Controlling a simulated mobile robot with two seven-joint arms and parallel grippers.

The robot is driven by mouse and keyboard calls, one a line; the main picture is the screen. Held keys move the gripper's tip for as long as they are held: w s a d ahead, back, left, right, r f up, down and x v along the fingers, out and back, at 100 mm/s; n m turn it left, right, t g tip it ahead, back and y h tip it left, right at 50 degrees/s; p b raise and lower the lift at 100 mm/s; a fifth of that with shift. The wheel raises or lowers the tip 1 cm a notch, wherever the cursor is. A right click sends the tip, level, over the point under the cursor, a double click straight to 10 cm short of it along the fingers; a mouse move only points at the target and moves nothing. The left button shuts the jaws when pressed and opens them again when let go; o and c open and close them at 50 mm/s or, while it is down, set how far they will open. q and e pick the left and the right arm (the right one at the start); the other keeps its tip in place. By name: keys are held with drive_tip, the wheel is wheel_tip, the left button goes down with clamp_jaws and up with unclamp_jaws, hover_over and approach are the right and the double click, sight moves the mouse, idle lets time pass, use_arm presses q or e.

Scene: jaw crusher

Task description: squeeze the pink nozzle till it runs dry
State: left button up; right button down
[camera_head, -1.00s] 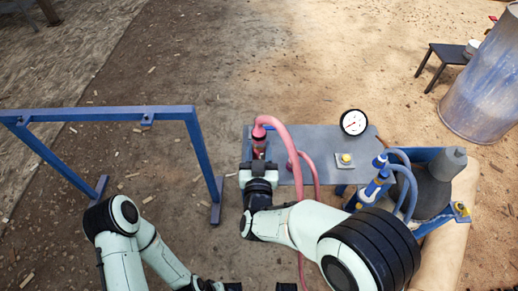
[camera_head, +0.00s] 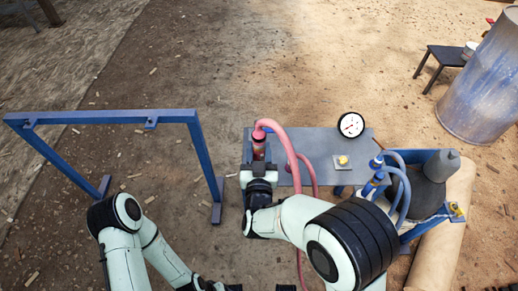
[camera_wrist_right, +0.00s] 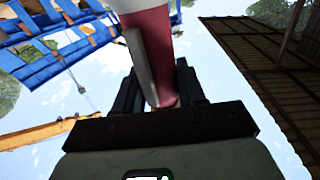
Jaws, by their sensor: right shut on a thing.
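The pink nozzle (camera_head: 259,142) stands upright at the left end of the grey table, with a pink hose curving from its top. My right gripper (camera_head: 259,161) is shut on it from the near side and hides its lower part. In the right wrist view the pink nozzle (camera_wrist_right: 156,60) rises between the dark fingers of the right gripper (camera_wrist_right: 155,95), with a grey strip along its side. No liquid is visible coming from it. My left arm runs to the bottom edge, and its gripper cannot be made out there.
The grey table (camera_head: 318,142) carries a round dial gauge (camera_head: 351,126) and a yellow button (camera_head: 342,160). Blue hoses (camera_head: 400,180) and a grey cone (camera_head: 430,182) stand at right. A blue frame (camera_head: 100,117) stands at left. Open ground lies between frame and table.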

drive_tip(key=shift+r, duration=0.25)
drive_tip(key=shift+f, duration=0.1)
use_arm(q)
drive_tip(key=shift+s+r, duration=0.2)
drive_tip(key=shift+r, duration=0.05)
use_arm(e)
drive_tip(key=shift+f, duration=0.1)
